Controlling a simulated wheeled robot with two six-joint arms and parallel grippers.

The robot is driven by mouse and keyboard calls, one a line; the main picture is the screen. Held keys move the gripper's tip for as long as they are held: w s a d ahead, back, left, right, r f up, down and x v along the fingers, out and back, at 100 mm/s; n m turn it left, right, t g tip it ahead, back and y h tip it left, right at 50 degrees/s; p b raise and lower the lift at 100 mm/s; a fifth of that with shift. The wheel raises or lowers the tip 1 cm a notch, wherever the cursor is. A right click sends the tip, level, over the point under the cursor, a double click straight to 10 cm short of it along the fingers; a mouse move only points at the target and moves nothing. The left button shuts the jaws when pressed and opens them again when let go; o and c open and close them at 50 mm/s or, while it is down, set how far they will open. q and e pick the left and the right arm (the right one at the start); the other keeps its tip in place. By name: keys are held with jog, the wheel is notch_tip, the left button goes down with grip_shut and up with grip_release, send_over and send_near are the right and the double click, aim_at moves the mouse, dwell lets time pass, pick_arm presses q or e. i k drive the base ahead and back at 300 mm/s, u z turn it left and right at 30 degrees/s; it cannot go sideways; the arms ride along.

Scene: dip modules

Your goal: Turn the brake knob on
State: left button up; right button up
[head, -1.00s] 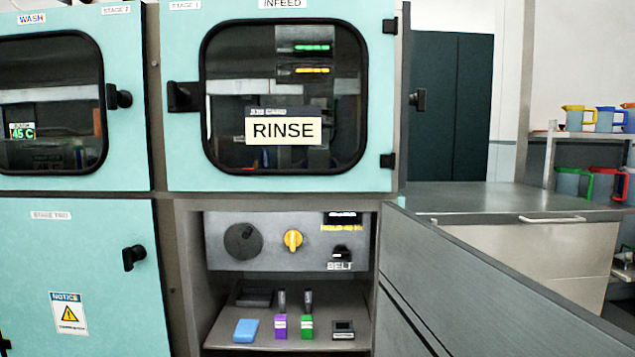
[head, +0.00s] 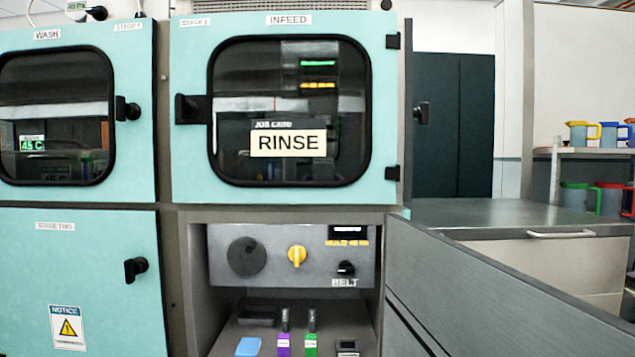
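A grey control panel (head: 320,280) sits in a recess under the infeed door in the head view. It carries a large dark round dial (head: 246,256), a yellow knob (head: 297,256) with its grip standing roughly upright, and a small black knob (head: 345,268) above the word BELT. A small dark display (head: 348,232) with yellow text below it is at the panel's upper right. I cannot read a brake label on any knob. Neither of my grippers is in view.
A shelf below the panel holds a blue block (head: 248,346), a purple item (head: 284,344), a green item (head: 311,344) and dark boxes. The infeed door (head: 385,110) with a RINSE card is closed above. A grey slanted panel (head: 480,290) and a steel counter (head: 500,216) lie right.

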aim_at(296, 253)
jog(key=z, duration=0.05)
jog(key=k, duration=0.55)
jog(key=u, duration=0.5)
jog(key=i, duration=0.95)
jog(key=z, duration=0.45)
